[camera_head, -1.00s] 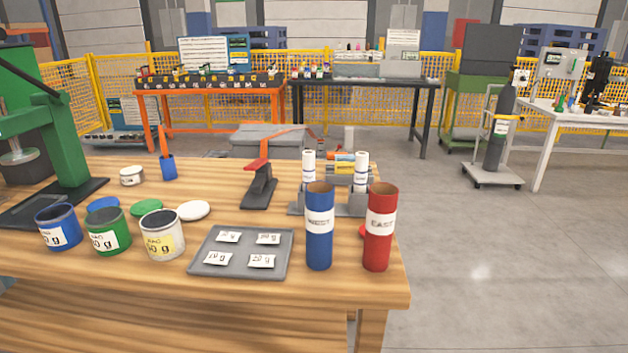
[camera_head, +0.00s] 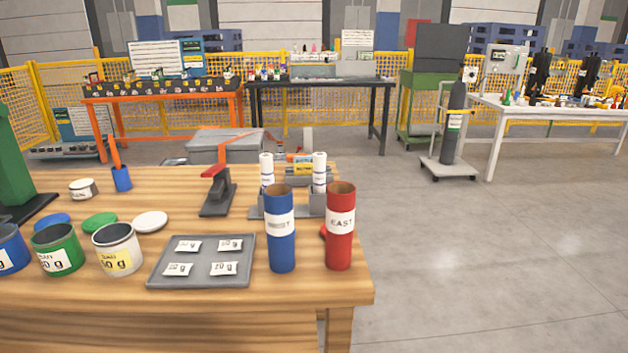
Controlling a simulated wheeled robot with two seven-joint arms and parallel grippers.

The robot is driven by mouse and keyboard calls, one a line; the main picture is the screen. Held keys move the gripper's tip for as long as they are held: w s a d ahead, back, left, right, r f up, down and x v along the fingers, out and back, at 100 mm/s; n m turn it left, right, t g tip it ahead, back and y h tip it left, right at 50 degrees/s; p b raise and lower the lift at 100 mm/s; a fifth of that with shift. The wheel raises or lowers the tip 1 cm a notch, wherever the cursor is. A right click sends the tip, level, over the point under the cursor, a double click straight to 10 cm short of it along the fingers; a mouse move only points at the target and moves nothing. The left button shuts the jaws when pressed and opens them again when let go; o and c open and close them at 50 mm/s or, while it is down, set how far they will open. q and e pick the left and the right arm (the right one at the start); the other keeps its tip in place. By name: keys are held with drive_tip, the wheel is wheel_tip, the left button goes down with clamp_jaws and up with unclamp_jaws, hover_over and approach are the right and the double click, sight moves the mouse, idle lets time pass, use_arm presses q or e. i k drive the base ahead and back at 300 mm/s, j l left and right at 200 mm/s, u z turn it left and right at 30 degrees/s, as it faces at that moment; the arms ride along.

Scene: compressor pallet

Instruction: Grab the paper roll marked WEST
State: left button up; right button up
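A blue open-topped tube (camera_head: 281,248) stands upright near the front right of the wooden table. Its white label is blurred now but reads WEST in the earlier frame. A red tube marked EAST (camera_head: 340,248) stands upright just right of it. Behind them, two white paper rolls stand upright in a grey holder: a left roll (camera_head: 267,170) and a right roll (camera_head: 319,170). Their small markings are not legible, and the tubes partly hide the holder. Neither of my grippers is in view.
The wooden table (camera_head: 200,302) also holds a grey tray (camera_head: 202,261) with several white packets, blue, green and white cans, loose lids and a red-topped sealer (camera_head: 217,190). Open floor lies right of the table. Other benches and a gas cylinder trolley (camera_head: 450,150) stand farther back.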

sight(266, 160)
drive_tip(key=i+l+u, duration=0.1)
drive_tip(key=l+u, duration=0.3)
drive_tip(key=i+l+u, duration=0.1)
drive_tip(key=l+u, duration=0.65)
drive_tip(key=l, duration=0.1)
